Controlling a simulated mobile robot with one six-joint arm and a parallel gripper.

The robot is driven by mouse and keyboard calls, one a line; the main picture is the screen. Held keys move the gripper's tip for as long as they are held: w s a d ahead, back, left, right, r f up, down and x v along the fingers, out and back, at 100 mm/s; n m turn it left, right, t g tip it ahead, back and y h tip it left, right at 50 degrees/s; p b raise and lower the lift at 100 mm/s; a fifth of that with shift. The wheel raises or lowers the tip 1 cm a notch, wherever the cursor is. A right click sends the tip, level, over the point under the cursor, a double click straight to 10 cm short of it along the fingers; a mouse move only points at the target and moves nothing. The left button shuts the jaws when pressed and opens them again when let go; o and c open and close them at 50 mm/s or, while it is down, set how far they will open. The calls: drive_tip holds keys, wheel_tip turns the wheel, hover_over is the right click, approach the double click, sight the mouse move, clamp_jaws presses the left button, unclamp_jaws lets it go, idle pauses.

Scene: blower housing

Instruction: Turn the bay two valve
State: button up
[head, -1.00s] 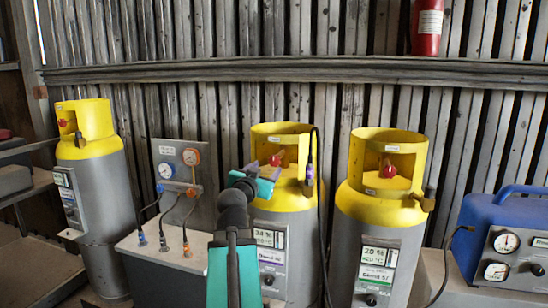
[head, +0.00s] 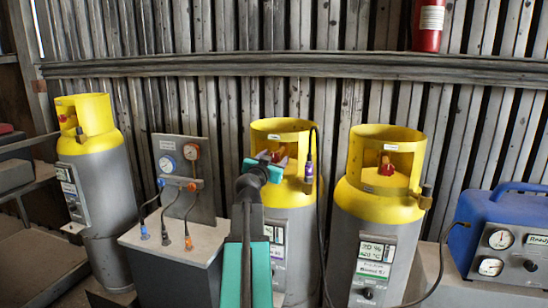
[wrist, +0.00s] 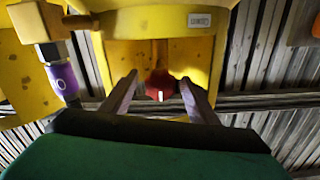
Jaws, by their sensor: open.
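Three grey cylinders with yellow collars stand in a row. The middle cylinder (head: 298,225) has its collar opening partly covered by my arm in the head view. In the wrist view its red valve knob (wrist: 160,85) sits inside the yellow collar (wrist: 160,22). My gripper (wrist: 160,92) is open, one finger on each side of the knob, with no clear contact showing. In the head view my gripper (head: 274,158) is at this collar's opening. Red knobs also show on the right cylinder (head: 386,168) and at the left cylinder's collar (head: 64,118). The bay labels are too small to read.
A hose with a purple fitting (wrist: 62,80) hangs beside the middle collar, left in the wrist view. A gauge panel (head: 180,180) with hoses stands left of my arm. A blue machine (head: 510,235) stands at the right. A corrugated wall (head: 230,110) is behind.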

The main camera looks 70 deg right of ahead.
drive_tip(key=shift+d, duration=0.25)
drive_tip(key=c, duration=1)
drive_tip(key=shift+a+f, duration=0.1)
drive_tip(key=shift+a, duration=0.05)
drive_tip(key=shift+c, duration=0.2)
